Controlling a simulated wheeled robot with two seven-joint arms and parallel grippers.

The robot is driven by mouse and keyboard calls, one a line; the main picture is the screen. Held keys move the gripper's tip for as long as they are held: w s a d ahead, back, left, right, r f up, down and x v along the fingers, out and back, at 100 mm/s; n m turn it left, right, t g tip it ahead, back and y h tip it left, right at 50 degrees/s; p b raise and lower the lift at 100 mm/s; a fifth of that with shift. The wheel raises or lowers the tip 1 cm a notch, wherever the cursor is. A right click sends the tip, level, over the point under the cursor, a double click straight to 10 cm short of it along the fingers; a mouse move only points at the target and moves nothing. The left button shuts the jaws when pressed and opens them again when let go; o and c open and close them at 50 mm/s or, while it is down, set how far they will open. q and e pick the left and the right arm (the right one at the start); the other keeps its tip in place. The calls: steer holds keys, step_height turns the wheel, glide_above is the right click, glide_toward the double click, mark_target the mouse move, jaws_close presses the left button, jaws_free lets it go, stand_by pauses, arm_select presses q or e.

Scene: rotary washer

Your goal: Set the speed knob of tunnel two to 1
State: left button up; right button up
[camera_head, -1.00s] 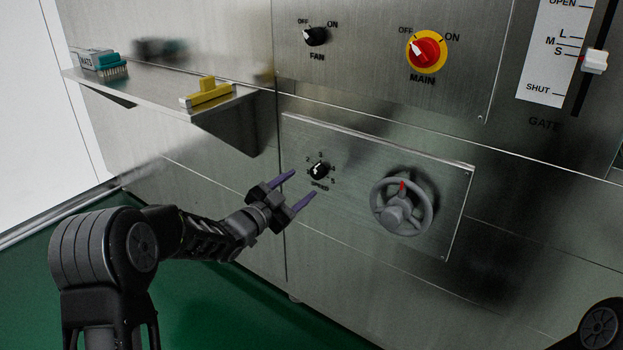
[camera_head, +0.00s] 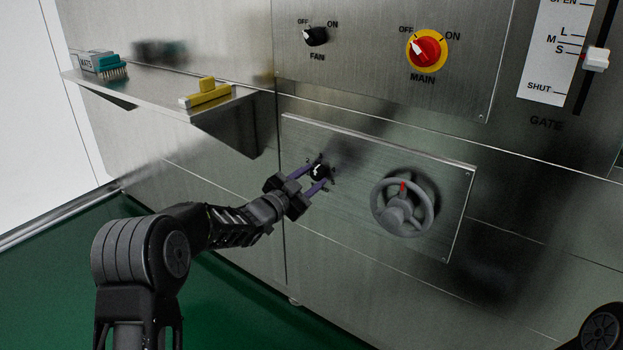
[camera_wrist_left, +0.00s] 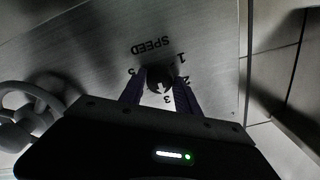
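The small black speed knob (camera_head: 317,172) sits on a raised steel panel. In the left wrist view the knob (camera_wrist_left: 158,78) shows upside down beside the word SPEED, with digits around it. My left gripper (camera_head: 319,174) reaches the panel with its two purple fingers on either side of the knob. The fingers are spread around it; firm contact on both sides cannot be made out. The knob's white mark is partly hidden, so I cannot read its setting. My right gripper is not in view; only a dark part of my body shows at the lower right.
A grey handwheel (camera_head: 402,207) with a red mark sits right of the knob. Above are the fan knob (camera_head: 315,36), the red main switch (camera_head: 427,50) and the gate slider (camera_head: 596,59).

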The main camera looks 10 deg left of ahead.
arm_select(q)
jaws_close()
steer(key=shift+n, duration=0.4)
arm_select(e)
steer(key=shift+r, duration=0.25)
arm_select(q)
steer(key=n+p, duration=0.2)
steer(key=n, duration=0.2)
steer(key=shift+r+p, duration=0.1)
steer(key=shift+p, duration=0.2)
steer(key=n+p, duration=0.2)
steer(key=n, duration=0.4)
steer(key=shift+n+p, duration=0.3)
steer(key=shift+p, duration=0.05)
steer(key=n+p, duration=0.1)
steer(key=n, duration=0.2)
steer(key=shift+n, duration=0.3)
steer(key=n+p, duration=0.1)
steer(key=n, duration=0.2)
steer(key=shift+n, duration=0.3)
steer(key=n+p, duration=0.1)
steer(key=n, duration=0.4)
steer(key=shift+d+n, duration=0.1)
steer(key=shift+n, duration=0.2)
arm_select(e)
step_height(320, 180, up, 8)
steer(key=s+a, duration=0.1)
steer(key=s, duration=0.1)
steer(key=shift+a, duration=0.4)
